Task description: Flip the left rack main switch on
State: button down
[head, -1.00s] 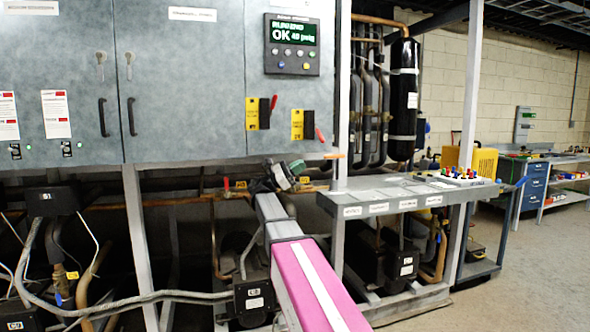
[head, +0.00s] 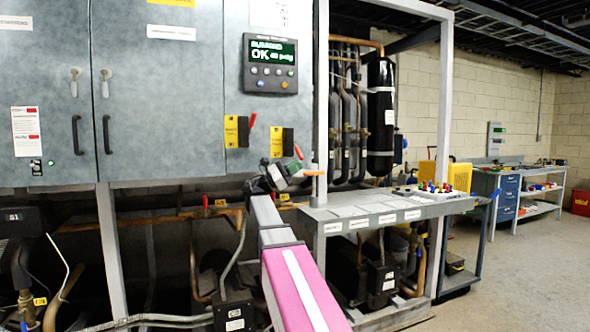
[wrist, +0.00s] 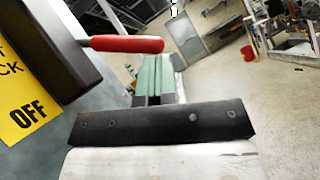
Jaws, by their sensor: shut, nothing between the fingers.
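The left switch has a black box on a yellow plate (head: 231,131), with its red handle (head: 253,119) tilted up and right. The right switch has a similar black box (head: 288,141), with its red handle (head: 299,152) angled down and right. My gripper (head: 295,167) is just below the right switch in the head view. In the wrist view its green fingers (wrist: 150,80) are shut and empty. A red handle (wrist: 125,44) on a black box lies close above them, beside a yellow label (wrist: 25,105) reading "OFF". Contact with the handle cannot be told.
A control display (head: 270,63) reading "OK" sits above the switches. A grey workbench (head: 345,210) juts out right of my gripper, beside a grey post (head: 320,90). Pipes run below the cabinet. The floor (head: 530,270) at the right is clear.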

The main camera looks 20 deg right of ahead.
jog(key=shift+s+r, duration=0.1)
jog(key=shift+s, duration=0.05)
jog(key=shift+s+r+n+t, duration=0.15)
jog(key=shift+n+t, duration=0.25)
jog(key=shift+n, duration=0.2)
jog(key=shift+s+r+n, duration=0.1)
jog(key=shift+s+n, duration=0.05)
jog(key=shift+n, duration=0.15)
jog(key=s+r+n+t, duration=0.1)
jog(key=n+t, duration=0.1)
jog(key=n, duration=0.1)
jog(key=r+n+t, duration=0.1)
jog(key=n+t, duration=0.1)
jog(key=n, duration=0.1)
jog(key=s+r+n+t+h, duration=0.1)
jog(key=n+t, duration=0.1)
jog(key=t, duration=0.1)
jog(key=shift+s+r+n, duration=0.35)
jog(key=shift+r+n, duration=0.05)
notch_tip(320, 180, up, 8)
jog(key=n+t+y, duration=0.1)
jog(key=n+t, duration=0.3)
jog(key=n, duration=0.1)
send_over(300, 154)
jog(key=s+a, duration=0.1)
jog(key=s, duration=0.2)
jog(key=shift+a+f, duration=0.15)
jog(key=shift+a, duration=0.05)
